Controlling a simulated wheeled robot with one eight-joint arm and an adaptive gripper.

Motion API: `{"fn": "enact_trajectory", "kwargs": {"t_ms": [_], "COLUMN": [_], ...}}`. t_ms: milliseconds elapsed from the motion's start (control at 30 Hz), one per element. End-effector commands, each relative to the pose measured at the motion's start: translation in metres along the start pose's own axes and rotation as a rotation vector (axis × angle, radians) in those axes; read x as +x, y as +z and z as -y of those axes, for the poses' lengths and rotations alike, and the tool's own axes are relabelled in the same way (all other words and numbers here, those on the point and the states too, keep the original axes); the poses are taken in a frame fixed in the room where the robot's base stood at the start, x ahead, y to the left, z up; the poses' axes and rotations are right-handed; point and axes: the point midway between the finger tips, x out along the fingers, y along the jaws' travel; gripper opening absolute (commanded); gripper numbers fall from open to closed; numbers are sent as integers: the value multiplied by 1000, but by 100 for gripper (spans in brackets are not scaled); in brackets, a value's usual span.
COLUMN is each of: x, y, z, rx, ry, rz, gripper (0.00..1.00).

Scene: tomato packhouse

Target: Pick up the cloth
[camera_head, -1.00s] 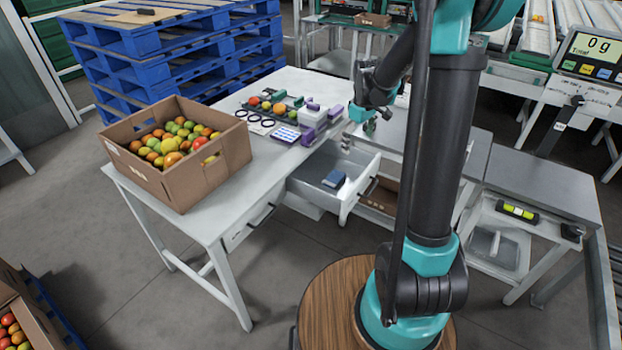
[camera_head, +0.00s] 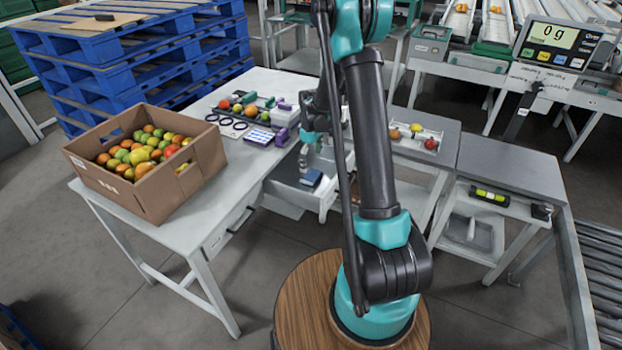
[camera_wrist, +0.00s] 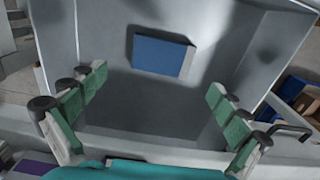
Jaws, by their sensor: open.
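The cloth (camera_wrist: 160,54) is a small folded blue piece lying flat on the floor of an open grey drawer (camera_wrist: 190,118). In the head view my gripper is over the drawer and partly hidden by my arm.
A cardboard box of tomatoes (camera_head: 150,160) stands on the white table (camera_head: 222,195). A tray of tools and tomatoes lies behind it. A grey bench (camera_head: 510,165) with a scale display (camera_head: 550,45) is at right.

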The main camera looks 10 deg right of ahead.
Motion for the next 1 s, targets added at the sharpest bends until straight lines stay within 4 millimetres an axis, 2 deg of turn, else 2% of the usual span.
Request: {"fn": "enact_trajectory", "kwargs": {"t_ms": [267, 600, 900, 1000], "x": [19, 60, 64, 64], "y": [-2, -7, -7, -7], "z": [1, 2, 2, 2], "rx": [0, 0, 0, 0], "ry": [0, 0, 0, 0], "rz": [0, 0, 0, 0], "gripper": [100, 100, 100, 89]}}
